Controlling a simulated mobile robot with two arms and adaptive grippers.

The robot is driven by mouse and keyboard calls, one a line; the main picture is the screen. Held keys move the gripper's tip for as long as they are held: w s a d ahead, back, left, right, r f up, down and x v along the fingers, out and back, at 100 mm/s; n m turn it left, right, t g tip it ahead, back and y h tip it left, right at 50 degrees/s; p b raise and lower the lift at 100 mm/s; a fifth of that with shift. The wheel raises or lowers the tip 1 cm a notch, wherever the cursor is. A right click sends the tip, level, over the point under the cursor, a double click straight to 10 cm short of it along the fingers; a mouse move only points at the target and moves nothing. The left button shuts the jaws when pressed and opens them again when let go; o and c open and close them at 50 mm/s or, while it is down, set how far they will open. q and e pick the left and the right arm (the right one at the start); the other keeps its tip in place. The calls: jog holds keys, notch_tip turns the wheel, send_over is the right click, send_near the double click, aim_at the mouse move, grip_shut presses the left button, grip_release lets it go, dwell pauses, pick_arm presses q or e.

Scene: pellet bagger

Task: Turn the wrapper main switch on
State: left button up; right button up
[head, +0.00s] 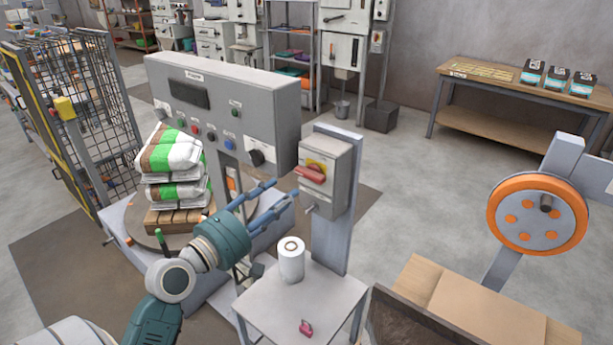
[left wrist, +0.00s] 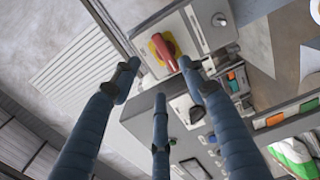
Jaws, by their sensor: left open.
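The main switch is a red rotary handle (head: 310,174) on a yellow plate, on the front of a grey box (head: 340,185) fixed to an upright post. In the head view the handle lies roughly sideways. In the left wrist view the red handle (left wrist: 164,54) shows just beyond the fingertips, at a slant across its yellow plate. My left gripper (head: 283,194) is open and empty, its blue fingers pointing at the switch box from the lower left. In the left wrist view my left gripper (left wrist: 160,78) has its fingers spread, apart from the handle. My right gripper is not in view.
A grey control panel (head: 220,105) with buttons stands behind the gripper, above stacked bags (head: 172,165) on a pallet. Below the switch, a small table (head: 270,318) holds a white roll (head: 291,262) and a pink padlock (head: 306,328). An orange wheel (head: 537,214) stands right.

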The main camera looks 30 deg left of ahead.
aim_at(310, 176)
pick_arm(q)
jog(key=w, duration=0.3)
jog(key=w+p, duration=0.1)
jog(key=w, duration=0.2)
jog(key=w+d+p, duration=0.1)
jog(key=w, duration=0.2)
jog(key=shift+w+f+p, duration=0.1)
jog(key=shift+w+p, duration=0.25)
jog(key=shift+w, duration=0.35)
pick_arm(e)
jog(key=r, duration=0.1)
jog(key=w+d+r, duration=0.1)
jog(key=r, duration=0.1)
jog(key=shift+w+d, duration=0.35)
pick_arm(q)
jog(key=c, duration=1)
grip_shut()
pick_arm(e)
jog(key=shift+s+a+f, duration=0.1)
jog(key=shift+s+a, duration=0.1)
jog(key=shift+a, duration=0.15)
